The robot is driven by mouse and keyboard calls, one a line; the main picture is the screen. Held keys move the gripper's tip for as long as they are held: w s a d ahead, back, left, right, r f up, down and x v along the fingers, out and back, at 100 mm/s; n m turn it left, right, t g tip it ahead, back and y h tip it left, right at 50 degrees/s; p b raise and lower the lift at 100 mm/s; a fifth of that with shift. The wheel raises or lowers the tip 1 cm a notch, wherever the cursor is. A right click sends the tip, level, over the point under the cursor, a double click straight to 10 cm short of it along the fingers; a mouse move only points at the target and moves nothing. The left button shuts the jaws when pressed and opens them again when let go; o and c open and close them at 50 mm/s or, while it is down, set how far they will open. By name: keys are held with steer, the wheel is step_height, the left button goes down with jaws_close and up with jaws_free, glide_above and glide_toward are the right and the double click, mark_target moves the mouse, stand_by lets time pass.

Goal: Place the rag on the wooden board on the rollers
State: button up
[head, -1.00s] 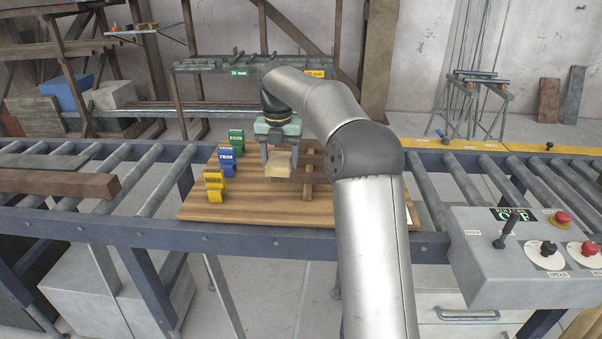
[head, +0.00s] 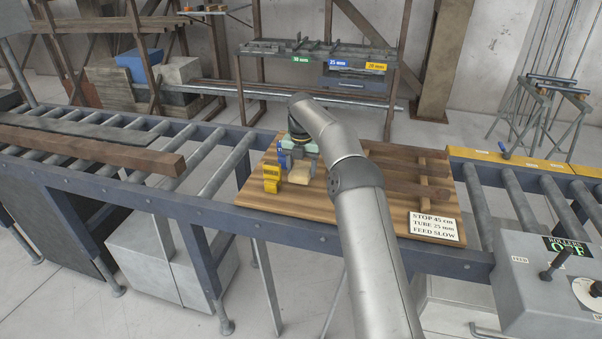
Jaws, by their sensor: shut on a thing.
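The wooden board (head: 330,213) lies across the rollers in the middle of the head view. My gripper (head: 300,168) is over the left part of the board, fingers pointing down. It is shut on a small beige folded piece, which looks like the rag (head: 300,173). The rag is just right of a yellow marked block (head: 271,178). I cannot tell whether the rag touches the board or hangs a little above it. My gripper partly hides a blue block (head: 282,156) behind the yellow one.
Dark wooden strips (head: 410,178) lie on the board's right part, and a printed card (head: 434,226) lies at its front right. A long brown beam (head: 100,150) lies on the left rollers. A control box (head: 555,280) stands at right. Some left rollers (head: 222,170) are bare.

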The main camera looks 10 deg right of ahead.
mark_target(301, 168)
steer(key=shift+w+f, duration=0.1)
steer(key=shift+f, duration=1.55)
steer(key=shift+f, duration=0.2)
steer(key=o, duration=1)
steer(key=shift+c, duration=0.2)
steer(key=shift+r, duration=0.1)
